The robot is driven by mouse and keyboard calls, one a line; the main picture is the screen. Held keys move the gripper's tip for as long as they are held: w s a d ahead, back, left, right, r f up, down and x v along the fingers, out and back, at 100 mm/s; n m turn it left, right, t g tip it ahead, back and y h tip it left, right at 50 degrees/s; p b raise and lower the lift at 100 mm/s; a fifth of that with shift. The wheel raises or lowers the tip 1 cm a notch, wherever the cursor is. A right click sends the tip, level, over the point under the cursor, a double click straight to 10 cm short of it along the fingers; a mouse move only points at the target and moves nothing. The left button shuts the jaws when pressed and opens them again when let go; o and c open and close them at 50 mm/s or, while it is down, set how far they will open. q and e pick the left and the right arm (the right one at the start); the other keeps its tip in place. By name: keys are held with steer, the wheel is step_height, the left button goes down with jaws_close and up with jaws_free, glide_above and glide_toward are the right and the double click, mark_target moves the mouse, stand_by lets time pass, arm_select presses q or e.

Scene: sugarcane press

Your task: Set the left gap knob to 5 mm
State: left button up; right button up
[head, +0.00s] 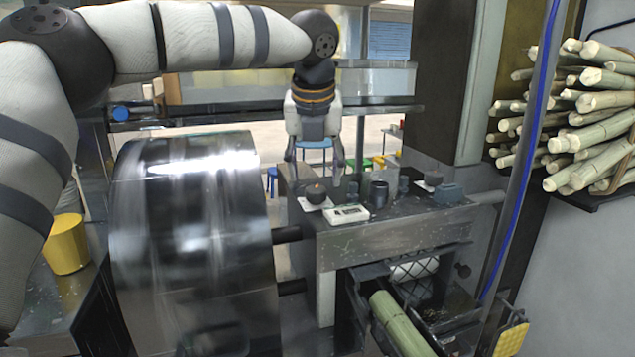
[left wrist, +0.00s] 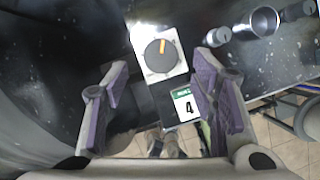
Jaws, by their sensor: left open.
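The left gap knob (head: 316,193) is a dark round knob with an orange mark, on a light plate on top of the press. In the left wrist view the knob (left wrist: 158,62) lies between and beyond the fingertips, its orange mark pointing about straight up in the picture. My left gripper (head: 315,172) points down over the knob, open and empty, with a finger on either side. Whether a finger touches it I cannot tell. A white readout (head: 346,213) sits beside the knob; in the left wrist view this readout (left wrist: 184,104) has a green header and shows 4. My right gripper is not in view.
A second knob (head: 433,178) sits farther right on the press top, with dark cups (head: 378,193) between. A large shiny drum (head: 195,240) stands left of the press. A cane piece (head: 400,325) lies in the chute below. Stacked cane (head: 590,120) is at the right.

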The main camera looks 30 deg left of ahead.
mark_target(316, 189)
arm_select(q)
steer(key=shift+x, duration=2.15)
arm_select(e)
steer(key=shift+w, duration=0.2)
arm_select(q)
steer(key=c, duration=1.1)
